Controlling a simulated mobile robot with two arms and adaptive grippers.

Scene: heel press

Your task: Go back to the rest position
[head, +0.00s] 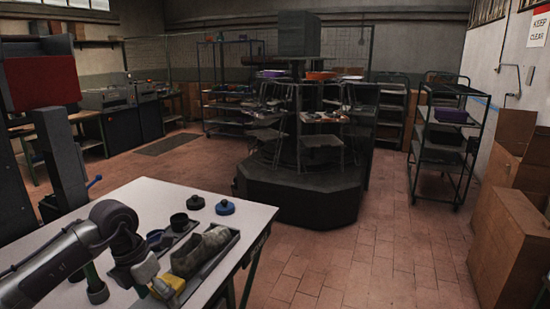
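My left arm reaches in from the left over a white table (130,193). My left gripper (160,287) is low in the picture, beside a grey shoe-like piece (206,250). Yellow parts show at the gripper, but its fingers are too small and overlapped to tell whether they are open or shut, or whether they touch anything. The grey piece lies in a dark tray (232,246). My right gripper is not in view.
On the table are a black cup (180,222) and two lids, one blue (225,208) and one dark (195,202). A dark rotary machine (298,195) stands behind. A wheeled rack (443,150) and cardboard boxes (510,240) are at right. Tiled floor between is clear.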

